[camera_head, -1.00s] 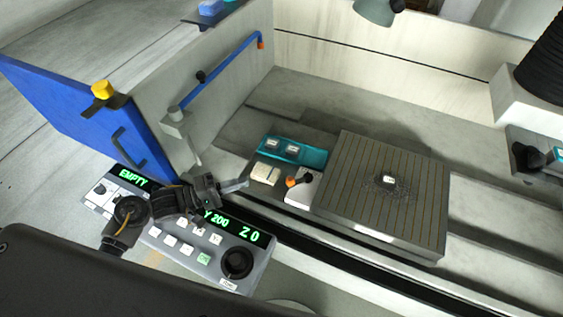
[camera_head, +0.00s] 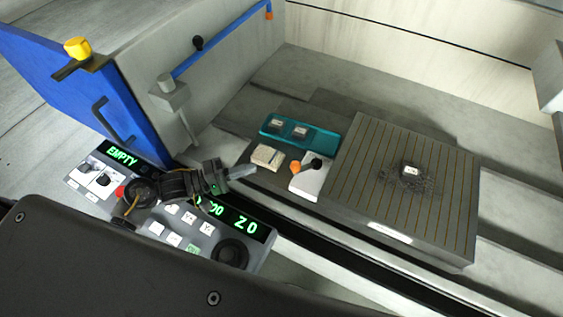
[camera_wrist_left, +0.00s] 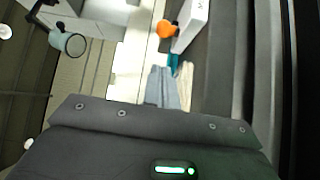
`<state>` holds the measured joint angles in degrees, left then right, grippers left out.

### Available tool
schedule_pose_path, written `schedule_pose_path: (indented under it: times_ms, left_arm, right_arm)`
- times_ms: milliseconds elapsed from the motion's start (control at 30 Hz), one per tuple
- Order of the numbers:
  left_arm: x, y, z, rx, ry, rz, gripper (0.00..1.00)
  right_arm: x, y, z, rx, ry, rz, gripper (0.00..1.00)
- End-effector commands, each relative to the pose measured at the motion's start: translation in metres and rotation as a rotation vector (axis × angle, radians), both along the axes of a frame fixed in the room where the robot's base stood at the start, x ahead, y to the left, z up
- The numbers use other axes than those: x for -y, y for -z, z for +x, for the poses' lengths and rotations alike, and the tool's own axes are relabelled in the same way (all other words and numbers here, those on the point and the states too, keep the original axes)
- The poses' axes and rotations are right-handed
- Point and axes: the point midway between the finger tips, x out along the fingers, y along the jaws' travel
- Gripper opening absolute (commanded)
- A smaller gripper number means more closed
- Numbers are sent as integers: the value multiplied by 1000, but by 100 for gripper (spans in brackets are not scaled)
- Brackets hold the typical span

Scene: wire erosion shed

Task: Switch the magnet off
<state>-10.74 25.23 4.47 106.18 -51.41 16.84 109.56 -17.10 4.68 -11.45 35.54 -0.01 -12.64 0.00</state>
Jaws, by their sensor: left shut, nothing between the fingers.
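The grooved magnet plate (camera_head: 350,180) stands at the right of the machine bed. A small pale part (camera_head: 410,171) lies on it amid dark grit. At its left side is a white switch box (camera_head: 309,184) with a dark pivot and a lever ending in an orange knob (camera_head: 295,167), pointing left. The orange knob (camera_wrist_left: 167,29) and white box (camera_wrist_left: 192,25) also show in the left wrist view, beyond the fingertips. My left gripper (camera_head: 250,171) is shut and empty, left of the knob and apart from it. My right gripper is not in view.
A teal tray (camera_head: 268,139) with small pale parts and a beige block (camera_head: 267,157) sit close beside the switch. A control panel (camera_head: 262,256) with green readouts lies under my left arm. A blue door (camera_head: 85,95) stands left. The bed behind is clear.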

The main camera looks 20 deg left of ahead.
Motion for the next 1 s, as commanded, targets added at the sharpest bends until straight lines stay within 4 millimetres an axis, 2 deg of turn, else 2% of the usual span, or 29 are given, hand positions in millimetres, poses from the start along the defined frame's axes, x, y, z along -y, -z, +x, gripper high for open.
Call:
schedule_pose_path:
  times_ms: [333, 800, 1000]
  left_arm:
    - [7, -2, 5, 0, 1, -2, 0]
    - [69, -2, 46, -1, 2, -3, 0]
    - [82, -1, 55, -1, 1, -1, 0]
  right_arm:
    - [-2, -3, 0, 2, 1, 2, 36]
    - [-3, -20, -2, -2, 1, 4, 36]
    - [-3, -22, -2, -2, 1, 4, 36]
